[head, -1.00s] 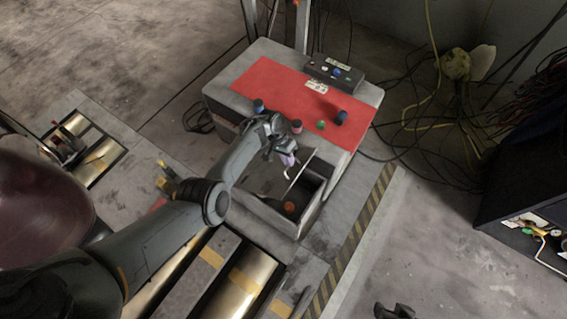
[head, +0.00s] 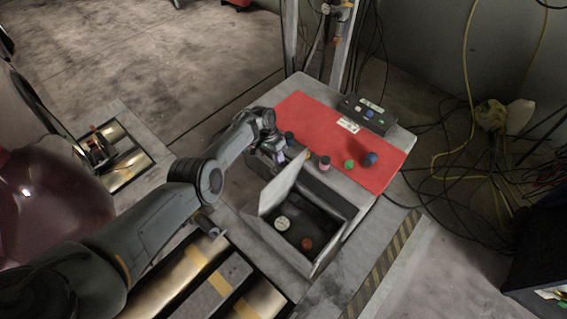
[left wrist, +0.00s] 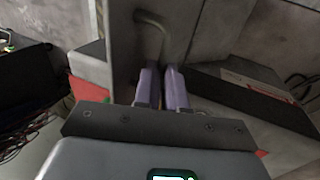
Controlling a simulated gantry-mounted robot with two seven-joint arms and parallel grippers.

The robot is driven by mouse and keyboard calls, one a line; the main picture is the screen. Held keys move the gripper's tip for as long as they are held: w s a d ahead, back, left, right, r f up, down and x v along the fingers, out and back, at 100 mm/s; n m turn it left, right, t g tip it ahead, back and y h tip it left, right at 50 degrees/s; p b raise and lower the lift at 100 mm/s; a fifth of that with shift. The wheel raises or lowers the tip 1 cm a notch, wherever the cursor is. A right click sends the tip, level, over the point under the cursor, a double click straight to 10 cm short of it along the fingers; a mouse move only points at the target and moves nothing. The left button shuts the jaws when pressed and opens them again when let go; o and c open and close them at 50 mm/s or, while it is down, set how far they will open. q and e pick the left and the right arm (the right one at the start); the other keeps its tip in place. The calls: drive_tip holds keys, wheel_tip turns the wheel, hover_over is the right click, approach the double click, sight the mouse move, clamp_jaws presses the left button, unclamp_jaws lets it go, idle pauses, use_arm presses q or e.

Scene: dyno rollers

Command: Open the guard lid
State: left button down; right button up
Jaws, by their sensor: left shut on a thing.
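The guard lid (head: 279,187) is a grey panel standing raised and tilted at the left side of an open-topped grey box (head: 335,255). In the left wrist view the panel (left wrist: 122,50) stands just beyond the fingers, with a curved handle (left wrist: 152,22) on it. My left gripper (head: 277,160) has purple fingertips and is at the lid's upper left. In the left wrist view the fingers (left wrist: 162,88) are close together around the handle's lower end. The grip itself is mostly hidden.
Inside the box are a white round part (head: 282,223) and an orange-red knob (head: 307,243). Behind it a red-topped cabinet (head: 320,120) carries several knobs and a black control box (head: 367,113). Cables (head: 470,170) lie at right; rollers (head: 190,285) lie in front.

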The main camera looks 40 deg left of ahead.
use_arm(q)
drive_tip(key=shift+s+a+f, duration=0.1)
drive_tip(key=shift+s+f, duration=0.25)
drive_tip(key=shift+f, duration=0.1)
drive_tip(key=c, duration=1.6)
unclamp_jaws()
drive_tip(key=shift+o, duration=1.3)
drive_tip(key=shift+s, duration=0.1)
drive_tip(key=shift+o, duration=0.7)
drive_tip(key=shift+s, duration=0.1)
drive_tip(key=shift+w+r, duration=0.25)
drive_tip(key=shift+w, duration=0.05)
drive_tip(key=p+v, duration=0.6)
drive_tip(key=v, duration=0.4)
drive_tip(key=shift+r, duration=0.3)
